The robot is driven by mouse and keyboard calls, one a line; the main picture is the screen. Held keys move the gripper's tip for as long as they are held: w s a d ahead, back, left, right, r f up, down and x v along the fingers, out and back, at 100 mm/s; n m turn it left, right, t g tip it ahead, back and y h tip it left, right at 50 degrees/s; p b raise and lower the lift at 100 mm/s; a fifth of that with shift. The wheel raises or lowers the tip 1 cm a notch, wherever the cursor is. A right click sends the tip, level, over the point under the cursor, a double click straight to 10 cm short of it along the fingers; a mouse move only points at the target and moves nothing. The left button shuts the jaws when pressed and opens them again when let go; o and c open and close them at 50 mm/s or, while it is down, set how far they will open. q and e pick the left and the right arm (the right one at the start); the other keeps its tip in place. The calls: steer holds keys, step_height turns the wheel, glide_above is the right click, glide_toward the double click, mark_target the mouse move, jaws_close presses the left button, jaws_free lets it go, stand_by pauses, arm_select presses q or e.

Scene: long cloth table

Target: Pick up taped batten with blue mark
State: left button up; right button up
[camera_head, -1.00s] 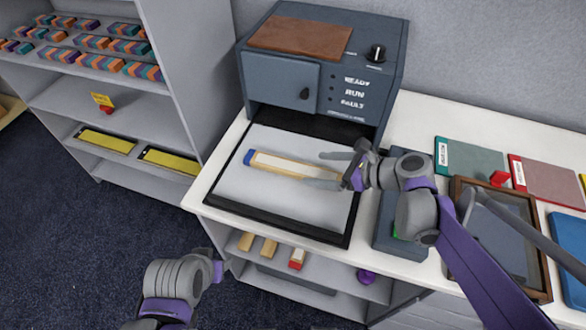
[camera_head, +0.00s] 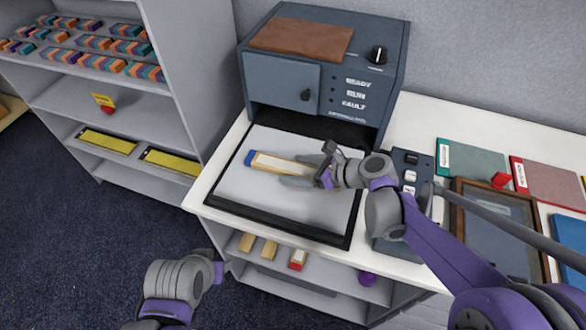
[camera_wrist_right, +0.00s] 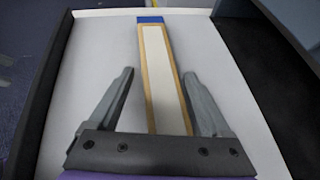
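The taped batten (camera_head: 285,164) is a wooden strip with a pale tape band along its top and a blue mark at its far left end. It lies on the white bed of the black-rimmed tray (camera_head: 240,205) in front of the machine. In the right wrist view the batten (camera_wrist_right: 162,80) runs between the two fingers of my right gripper (camera_wrist_right: 163,95), with a gap on each side. My right gripper (camera_head: 305,171) is open around the batten's near end, which the gripper partly hides in the head view. My left gripper (camera_head: 215,272) is low at the left; its fingers are not clear.
The grey machine (camera_head: 320,75) stands behind the tray. A grey button box (camera_head: 410,175) and a wood-framed tray (camera_head: 495,230) are at the right. Short blocks (camera_head: 258,248) lie on the shelf below. A shelf unit (camera_head: 110,95) stands at the left.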

jaws_close()
